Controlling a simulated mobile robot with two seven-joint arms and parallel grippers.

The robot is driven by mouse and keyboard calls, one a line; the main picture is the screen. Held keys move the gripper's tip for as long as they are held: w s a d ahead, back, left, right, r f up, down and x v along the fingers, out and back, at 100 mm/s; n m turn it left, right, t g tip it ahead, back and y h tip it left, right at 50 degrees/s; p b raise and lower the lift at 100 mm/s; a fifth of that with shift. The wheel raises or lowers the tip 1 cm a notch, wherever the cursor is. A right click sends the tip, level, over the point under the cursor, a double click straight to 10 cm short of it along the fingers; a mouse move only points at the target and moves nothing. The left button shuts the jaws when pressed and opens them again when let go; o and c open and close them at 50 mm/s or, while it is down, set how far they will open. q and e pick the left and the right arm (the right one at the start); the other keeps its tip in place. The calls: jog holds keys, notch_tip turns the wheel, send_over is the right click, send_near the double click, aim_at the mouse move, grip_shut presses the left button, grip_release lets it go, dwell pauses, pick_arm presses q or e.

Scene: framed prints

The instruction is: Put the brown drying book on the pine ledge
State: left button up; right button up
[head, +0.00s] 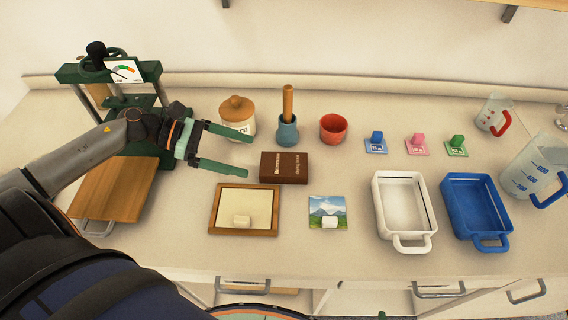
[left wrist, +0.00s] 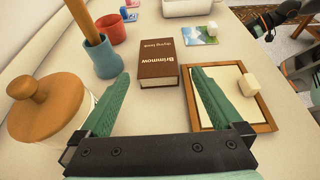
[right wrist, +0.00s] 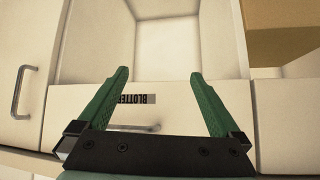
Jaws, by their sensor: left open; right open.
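A light wooden ledge (head: 545,4), seemingly the pine ledge, is cut off at the top right edge of the head view. My right gripper (right wrist: 157,75) is open and empty in front of white cabinet fronts.
A wood-lidded jar (head: 237,116), a teal pot (head: 288,134) with a wooden handle and a red cup (head: 333,128) stand behind the book. A wooden frame (head: 216,209) and landscape print (head: 315,209) lie in front. White (head: 376,196) and blue (head: 449,199) trays stand right.

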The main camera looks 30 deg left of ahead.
aim_at(280, 163)
pick_arm(q)
jog(key=shift+x, duration=2)
jog(key=p+x, duration=0.1)
jog(key=x, duration=0.3)
jog(key=shift+w+a, duration=0.1)
jog(key=shift+w, duration=0.1)
jog(key=shift+w+d+f, duration=0.15)
jog(key=shift+d+f, duration=0.15)
jog(key=shift+d, duration=0.1)
jog(key=shift+r, duration=0.1)
jog(key=c, duration=1.5)
